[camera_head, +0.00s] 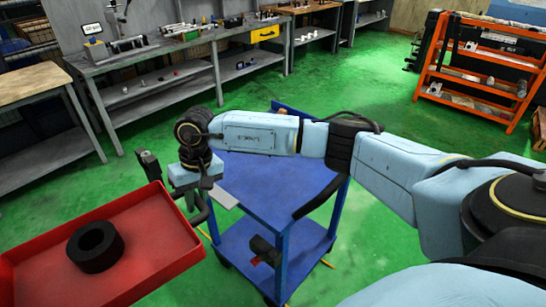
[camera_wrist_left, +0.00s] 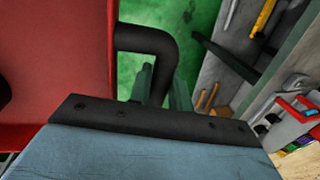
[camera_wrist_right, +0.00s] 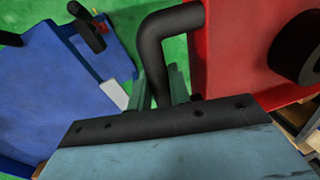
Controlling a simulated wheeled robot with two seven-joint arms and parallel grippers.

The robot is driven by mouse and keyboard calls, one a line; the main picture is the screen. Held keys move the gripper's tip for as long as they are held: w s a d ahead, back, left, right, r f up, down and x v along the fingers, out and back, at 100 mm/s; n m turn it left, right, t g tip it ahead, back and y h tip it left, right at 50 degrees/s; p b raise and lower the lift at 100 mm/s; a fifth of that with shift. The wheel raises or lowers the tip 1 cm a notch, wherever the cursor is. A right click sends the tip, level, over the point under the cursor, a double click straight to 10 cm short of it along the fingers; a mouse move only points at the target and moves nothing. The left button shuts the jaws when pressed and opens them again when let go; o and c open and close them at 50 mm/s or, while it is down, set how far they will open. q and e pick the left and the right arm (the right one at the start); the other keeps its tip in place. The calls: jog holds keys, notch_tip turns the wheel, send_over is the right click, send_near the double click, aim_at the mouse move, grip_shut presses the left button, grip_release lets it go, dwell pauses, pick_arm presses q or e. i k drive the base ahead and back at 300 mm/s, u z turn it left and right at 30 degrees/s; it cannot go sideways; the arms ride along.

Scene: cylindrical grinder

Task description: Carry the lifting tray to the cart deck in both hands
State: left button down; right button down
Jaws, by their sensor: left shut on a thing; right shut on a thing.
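The red lifting tray (camera_head: 140,235) is at the lower left of the head view, with a thick black ring (camera_head: 95,247) lying in it. My right gripper (camera_wrist_right: 168,85) is shut on the tray's black bent handle (camera_wrist_right: 152,45) in the right wrist view; in the head view the wrist hides most of this grip. My left gripper (camera_wrist_left: 160,85) is shut on the opposite black handle (camera_wrist_left: 150,38) in the left wrist view; it is outside the head view. The cart's blue deck (camera_head: 275,180) is right of the tray, partly behind my right arm.
The cart's lower blue shelf (camera_head: 285,255) holds a small dark object (camera_head: 264,250). A grey workbench (camera_head: 185,50) with tools stands at the back left, a wooden-topped table (camera_head: 30,82) at the left. An orange rack (camera_head: 475,65) is at the right. Green floor is open around the cart.

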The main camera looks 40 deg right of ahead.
aim_at(258, 166)
jog(key=i, duration=1.85)
jog(key=z, duration=2.7)
